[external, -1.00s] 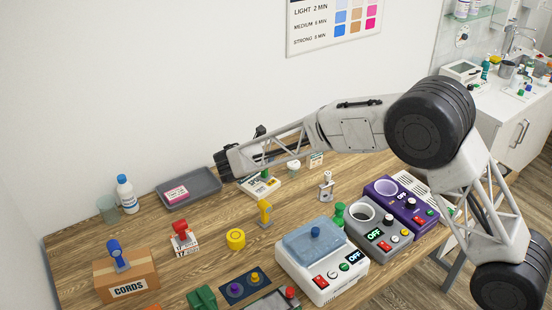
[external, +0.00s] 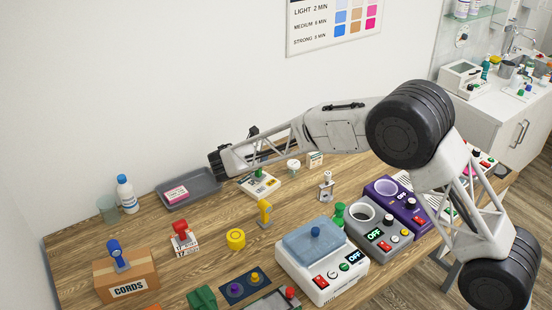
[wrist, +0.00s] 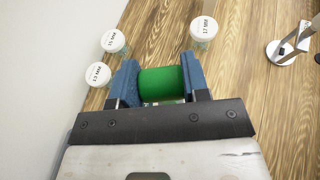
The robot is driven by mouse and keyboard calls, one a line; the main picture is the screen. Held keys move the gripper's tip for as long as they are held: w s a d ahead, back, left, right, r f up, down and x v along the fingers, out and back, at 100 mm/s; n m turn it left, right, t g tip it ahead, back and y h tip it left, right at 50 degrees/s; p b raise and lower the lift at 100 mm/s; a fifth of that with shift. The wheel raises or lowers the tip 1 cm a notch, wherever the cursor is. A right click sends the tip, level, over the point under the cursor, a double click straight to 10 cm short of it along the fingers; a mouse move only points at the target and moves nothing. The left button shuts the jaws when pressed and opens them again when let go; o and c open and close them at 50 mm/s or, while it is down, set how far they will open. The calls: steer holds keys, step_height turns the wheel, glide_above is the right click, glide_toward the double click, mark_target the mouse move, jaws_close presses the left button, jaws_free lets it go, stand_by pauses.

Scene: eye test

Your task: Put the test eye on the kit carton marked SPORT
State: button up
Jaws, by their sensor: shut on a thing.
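In the wrist view my gripper (wrist: 160,78) has its two blue fingers closed against the sides of a green cylinder (wrist: 162,86). I cannot tell whether this is the test eye. In the external view a green piece (external: 258,173) shows just below my arm, over a white box (external: 262,187) with a small label. The arm hides the fingertips there, and whether the piece touches the box is unclear. I can read SPORT on no carton. A brown carton (external: 126,276) marked CORDS stands at the front left, with a blue-topped piece (external: 116,252) on it.
Lidded jars marked in MM (wrist: 204,30) stand around my gripper. A grey tray (external: 205,198) holds a pink pack. A bottle (external: 126,195), a red-handled stamp (external: 181,231), a yellow tin (external: 236,239) and devices (external: 322,268) stand around. Bare wood lies between them.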

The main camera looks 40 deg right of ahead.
steer(key=shift+f, duration=0.85)
steer(key=shift+f, duration=0.1)
steer(key=o, duration=1.3)
steer(key=shift+c, duration=0.2)
steer(key=shift+a, duration=0.1)
steer(key=v, duration=1.2)
